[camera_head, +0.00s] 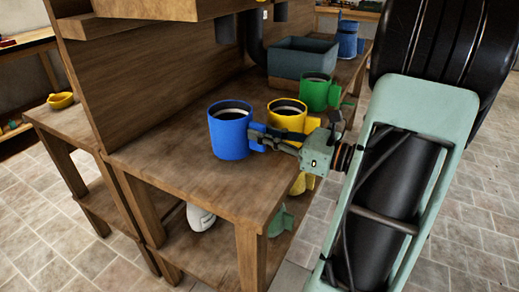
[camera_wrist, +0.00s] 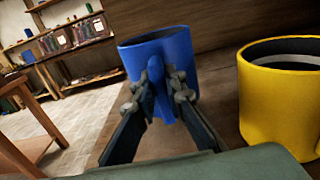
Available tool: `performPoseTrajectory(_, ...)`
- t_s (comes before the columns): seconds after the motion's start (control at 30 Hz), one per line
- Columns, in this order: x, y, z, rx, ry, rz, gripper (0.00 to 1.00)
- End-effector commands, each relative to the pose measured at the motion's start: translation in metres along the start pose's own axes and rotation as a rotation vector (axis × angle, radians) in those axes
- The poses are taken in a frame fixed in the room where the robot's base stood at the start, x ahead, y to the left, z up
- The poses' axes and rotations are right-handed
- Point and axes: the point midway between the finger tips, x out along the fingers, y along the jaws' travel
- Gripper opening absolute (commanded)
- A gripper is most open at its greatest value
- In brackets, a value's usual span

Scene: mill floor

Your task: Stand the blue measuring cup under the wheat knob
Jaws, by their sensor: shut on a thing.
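The blue measuring cup (camera_head: 230,137) is upright at the left of a row of cups on the wooden bench; I cannot tell whether its base touches the bench top. My gripper (camera_head: 268,138) comes from the right and is shut on the cup's handle. In the wrist view the blue cup (camera_wrist: 182,55) is straight ahead, its handle between the two fingers of my gripper (camera_wrist: 158,93). Dark spouts (camera_head: 225,28) hang from a wooden box above the bench, behind the cup. I cannot make out the wheat knob in either view.
A yellow cup (camera_head: 287,117) stands close to the right of the blue one, with a green cup (camera_head: 318,93) behind it. A grey-blue bin (camera_head: 302,57) is farther back. The bench top (camera_head: 180,158) is clear to the left and in front. A wooden back panel (camera_head: 160,85) borders it.

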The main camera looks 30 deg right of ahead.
Motion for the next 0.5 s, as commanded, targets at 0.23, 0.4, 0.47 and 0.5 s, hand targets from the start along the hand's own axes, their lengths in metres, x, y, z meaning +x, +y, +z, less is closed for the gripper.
performPoseTrajectory(0.23,0.000,0.000,-0.034,0.001,-0.001,0.001,0.00)
performPoseTrajectory(0.4,0.000,0.000,-0.033,-0.001,-0.001,0.001,0.00)
performPoseTrajectory(0.47,0.000,0.000,-0.033,-0.001,-0.001,0.001,0.00)
performPoseTrajectory(0.5,0.000,0.000,-0.033,0.000,-0.001,0.001,0.00)
